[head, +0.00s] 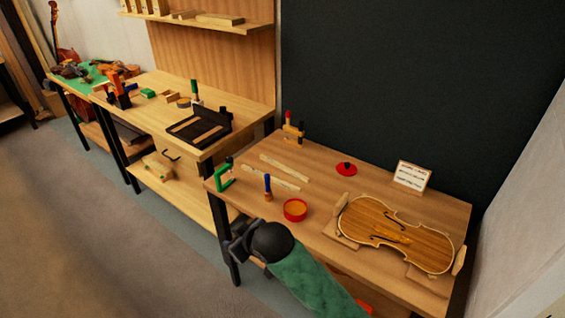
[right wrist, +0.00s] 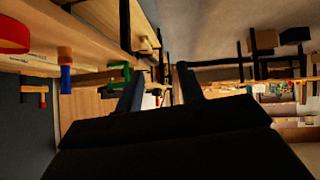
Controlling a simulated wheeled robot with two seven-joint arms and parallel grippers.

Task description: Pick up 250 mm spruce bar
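Two pale wooden bars lie side by side on the right bench, an upper bar (head: 292,166) and a lower bar (head: 279,178). Both show printed marks too small to read, so I cannot tell which is the 250 mm spruce bar. My right gripper (head: 240,245) is beside the bench's left front corner, below and apart from the bars. In the right wrist view its two fingers (right wrist: 160,88) stand apart with nothing held between them. My left gripper is not in view.
Near the bars are a green clamp (head: 222,178), a blue-handled tool (head: 267,186) and a red round dish (head: 295,210). A violin body (head: 395,235) fills the right of the bench (head: 325,240). A red disc (head: 346,169) and a card (head: 412,176) stand behind.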

